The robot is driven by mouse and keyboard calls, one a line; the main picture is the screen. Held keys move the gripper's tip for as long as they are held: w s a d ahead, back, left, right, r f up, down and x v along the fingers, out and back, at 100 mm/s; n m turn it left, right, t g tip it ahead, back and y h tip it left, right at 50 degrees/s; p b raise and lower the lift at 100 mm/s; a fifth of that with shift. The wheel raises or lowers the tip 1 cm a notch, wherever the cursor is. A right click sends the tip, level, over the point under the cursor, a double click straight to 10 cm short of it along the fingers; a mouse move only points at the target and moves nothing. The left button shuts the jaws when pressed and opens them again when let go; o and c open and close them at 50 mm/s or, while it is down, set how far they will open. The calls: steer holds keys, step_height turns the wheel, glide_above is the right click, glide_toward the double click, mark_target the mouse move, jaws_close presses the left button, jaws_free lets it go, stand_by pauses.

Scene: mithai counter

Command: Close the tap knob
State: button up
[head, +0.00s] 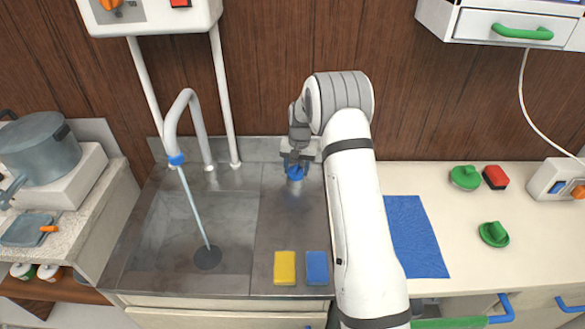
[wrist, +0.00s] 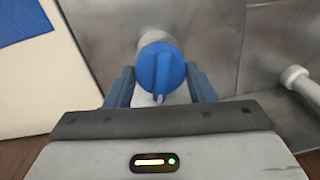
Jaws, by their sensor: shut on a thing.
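The blue tap knob (head: 295,173) sits on a short post on the steel sink top, to the right of the basin. In the wrist view the knob (wrist: 161,70) shows a raised ridge across its round face. My gripper (head: 296,163) is at the knob, and in the wrist view its two blue fingers (wrist: 156,88) are on either side of it, shut on it. The grey tap (head: 188,110) has a blue collar, and a stream of water (head: 195,210) runs from it into the sink basin (head: 165,235).
A yellow sponge (head: 285,267) and a blue sponge (head: 317,267) lie at the sink top's front. A blue cloth (head: 415,238) lies right of my arm. Green knobs (head: 465,177) and a red block (head: 495,177) stand farther right. A pot (head: 38,145) is at left.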

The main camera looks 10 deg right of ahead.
mark_target(297, 167)
steer(key=shift+c, duration=0.7)
steer(key=n+b, duration=0.2)
steer(key=b, duration=0.1)
steer(key=shift+w+f, duration=0.1)
steer(key=shift+f, duration=0.15)
steer(key=shift+r+n+b, duration=0.3)
steer(key=shift+n+b, duration=0.1)
steer(key=shift+n, duration=0.4)
steer(key=o, duration=1)
steer(key=shift+d+r+b, duration=0.15)
steer(key=shift+r+b, duration=0.25)
steer(key=shift+r, duration=1.55)
steer(key=shift+d+r+b, duration=0.1)
steer(key=shift+r+b, duration=0.25)
steer(key=shift+r, duration=1.6)
